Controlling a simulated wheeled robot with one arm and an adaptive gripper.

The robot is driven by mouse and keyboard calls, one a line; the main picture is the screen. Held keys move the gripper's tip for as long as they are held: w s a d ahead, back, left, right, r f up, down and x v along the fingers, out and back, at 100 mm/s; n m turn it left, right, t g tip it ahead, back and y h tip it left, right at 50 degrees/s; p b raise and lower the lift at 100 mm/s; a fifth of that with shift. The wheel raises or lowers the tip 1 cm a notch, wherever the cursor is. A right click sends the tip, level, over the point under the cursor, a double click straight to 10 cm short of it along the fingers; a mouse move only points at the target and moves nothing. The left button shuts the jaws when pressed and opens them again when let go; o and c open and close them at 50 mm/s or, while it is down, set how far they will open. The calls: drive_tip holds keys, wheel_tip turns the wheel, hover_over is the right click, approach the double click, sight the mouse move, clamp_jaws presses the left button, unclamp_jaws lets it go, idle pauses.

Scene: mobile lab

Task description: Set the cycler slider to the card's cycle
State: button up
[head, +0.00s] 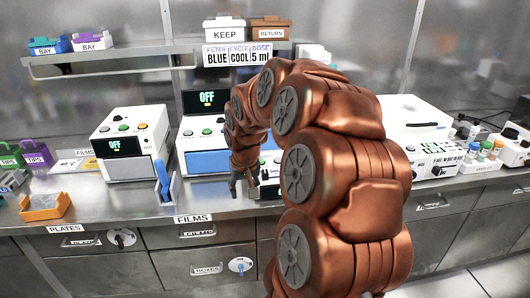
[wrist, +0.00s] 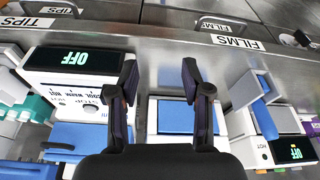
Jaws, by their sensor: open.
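The card (head: 238,54) stands on the shelf and reads FILTER BLUE, CYCLE COOL, DOSE 5 ml. A white device, apparently the cycler (wrist: 75,78), shows at the left of the wrist view, upside down. Its dark display reads OFF, with small lettering like cool, warm and hot beside it. I cannot make out the slider's position. In the head view the same device seems mostly hidden behind my arm. My gripper (wrist: 158,85) is open and empty, pointing down over the bench front, beside this device. It also shows in the head view (head: 243,187).
A white device (head: 130,143) reading OFF stands at left, with a blue stand (head: 164,182) beside it. A blue-fronted device (head: 205,160) is behind my gripper. An orange tray (head: 47,205) lies at far left. Capped bottles (head: 483,150) stand at right.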

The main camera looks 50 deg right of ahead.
drive_tip(key=m+t+h+p, duration=0.1)
drive_tip(key=m+p, duration=0.1)
drive_tip(key=p, duration=0.1)
approach(265, 172)
drive_tip(key=f, duration=0.2)
drive_tip(key=shift+w+d+p+x, duration=0.1)
drive_tip(key=shift+p+x, duration=0.25)
drive_tip(key=shift+x, duration=0.95)
drive_tip(key=shift+w+d+p+x, duration=0.15)
drive_tip(key=shift+p+x, duration=0.15)
drive_tip(key=shift+x, duration=1)
drive_tip(key=shift+w+d+p+x, duration=0.1)
drive_tip(key=shift+p+x, duration=0.25)
drive_tip(key=shift+x, duration=0.95)
drive_tip(key=shift+a+r, duration=0.1)
drive_tip(key=shift+r, duration=0.1)
clamp_jaws()
